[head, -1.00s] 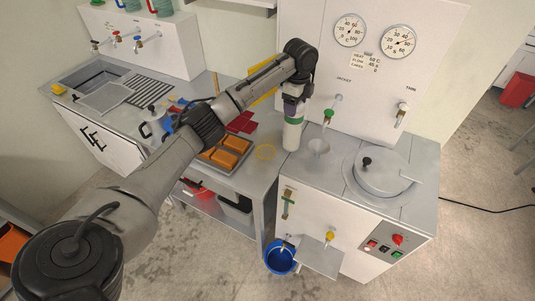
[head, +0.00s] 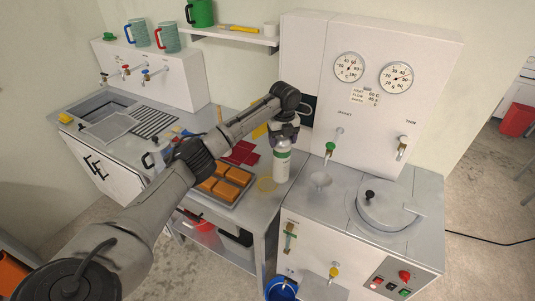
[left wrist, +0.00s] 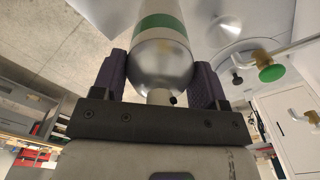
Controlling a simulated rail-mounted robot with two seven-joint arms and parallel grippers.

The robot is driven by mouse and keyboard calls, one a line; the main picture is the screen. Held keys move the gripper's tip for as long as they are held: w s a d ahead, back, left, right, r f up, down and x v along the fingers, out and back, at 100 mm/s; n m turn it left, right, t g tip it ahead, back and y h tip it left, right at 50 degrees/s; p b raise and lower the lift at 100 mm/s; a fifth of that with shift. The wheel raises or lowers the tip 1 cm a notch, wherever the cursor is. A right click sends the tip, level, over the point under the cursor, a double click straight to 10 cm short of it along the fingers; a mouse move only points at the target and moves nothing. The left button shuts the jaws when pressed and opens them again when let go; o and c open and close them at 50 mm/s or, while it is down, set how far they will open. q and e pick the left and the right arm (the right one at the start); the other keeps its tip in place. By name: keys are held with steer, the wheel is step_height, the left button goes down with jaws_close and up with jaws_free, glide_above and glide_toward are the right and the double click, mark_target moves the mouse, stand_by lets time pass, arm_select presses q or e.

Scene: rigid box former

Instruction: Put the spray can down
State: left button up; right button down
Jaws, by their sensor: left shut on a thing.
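The spray can (head: 282,163) is white with a green band and a silvery shoulder, and it hangs or stands upright at the right end of the grey bench. My left gripper (head: 285,138) is shut on its top from above. In the left wrist view the can (left wrist: 160,55) sits between the two dark fingers of the gripper (left wrist: 160,80). I cannot tell whether the can's base touches the bench. A flat yellow ring (head: 265,185) lies on the bench just left of the can's base. My right gripper is not in view.
A tray of orange blocks (head: 222,186) and red sheets (head: 240,153) lie left of the can. To its right stand a funnel (head: 320,181) and a machine with a round lid (head: 390,207). A blue bucket (head: 282,289) is below. Bare bench shows near the ring.

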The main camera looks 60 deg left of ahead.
arm_select(q)
steer(key=s+a+f, duration=0.2)
steer(key=a+f, duration=0.3)
steer(key=f, duration=0.2)
steer(key=shift+s+a+f, duration=0.25)
steer(key=shift+a+f, duration=0.1)
steer(key=shift+a, duration=0.05)
steer(key=shift+f, duration=0.1)
steer(key=o, duration=1.6)
